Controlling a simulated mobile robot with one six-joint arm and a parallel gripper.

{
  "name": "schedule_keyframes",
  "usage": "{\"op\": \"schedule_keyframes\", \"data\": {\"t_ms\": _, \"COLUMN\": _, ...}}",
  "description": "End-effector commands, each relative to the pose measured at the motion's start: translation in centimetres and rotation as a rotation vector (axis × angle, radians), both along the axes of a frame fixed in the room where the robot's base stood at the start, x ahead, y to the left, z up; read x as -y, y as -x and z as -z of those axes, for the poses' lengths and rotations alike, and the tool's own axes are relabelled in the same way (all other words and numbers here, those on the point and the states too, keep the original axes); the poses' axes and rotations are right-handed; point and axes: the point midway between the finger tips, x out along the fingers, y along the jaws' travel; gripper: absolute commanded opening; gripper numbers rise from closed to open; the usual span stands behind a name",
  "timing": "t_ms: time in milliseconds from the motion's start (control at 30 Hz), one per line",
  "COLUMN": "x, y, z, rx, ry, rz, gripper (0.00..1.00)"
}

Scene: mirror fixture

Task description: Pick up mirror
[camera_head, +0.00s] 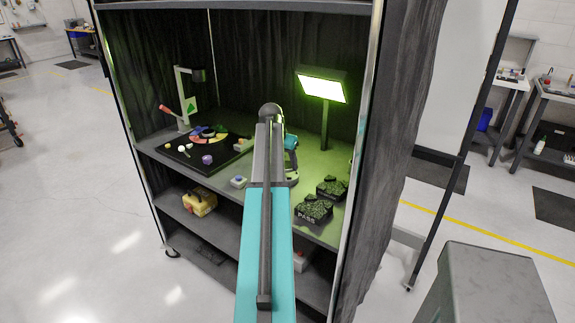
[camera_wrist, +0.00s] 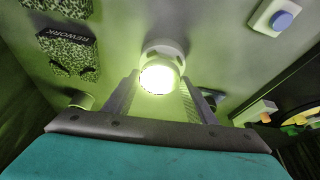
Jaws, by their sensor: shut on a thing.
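The mirror (camera_wrist: 158,74) is a round, brightly glaring face in a pale ring-like mount, in the upper middle of the wrist view. My gripper (camera_wrist: 160,84) has one finger on each side of it and is shut on it. The glare hides the exact contact points. The mirror appears close to the shelf surface, but I cannot tell whether it touches it.
A glowing lamp panel (camera_head: 322,86) stands on a post at the back right. Dark bins marked PASS (camera_head: 314,209) and, in the wrist view, REWORK (camera_wrist: 68,46) are nearby. A blue-button box (camera_wrist: 275,16) and a black board with coloured parts (camera_head: 200,152) lie left of my arm.

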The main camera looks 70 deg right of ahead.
Motion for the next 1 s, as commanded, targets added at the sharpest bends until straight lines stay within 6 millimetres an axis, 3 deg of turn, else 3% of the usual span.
{"op": "schedule_keyframes", "data": {"t_ms": 700, "x": -10.4, "y": 0.2, "z": -0.8, "rx": 0.001, "ry": 0.002, "rz": 0.0, "gripper": 0.25}}
{"op": "schedule_keyframes", "data": {"t_ms": 1000, "x": -13.7, "y": 0.2, "z": -1.2, "rx": 0.0, "ry": 0.002, "rz": 0.0, "gripper": 0.25}}
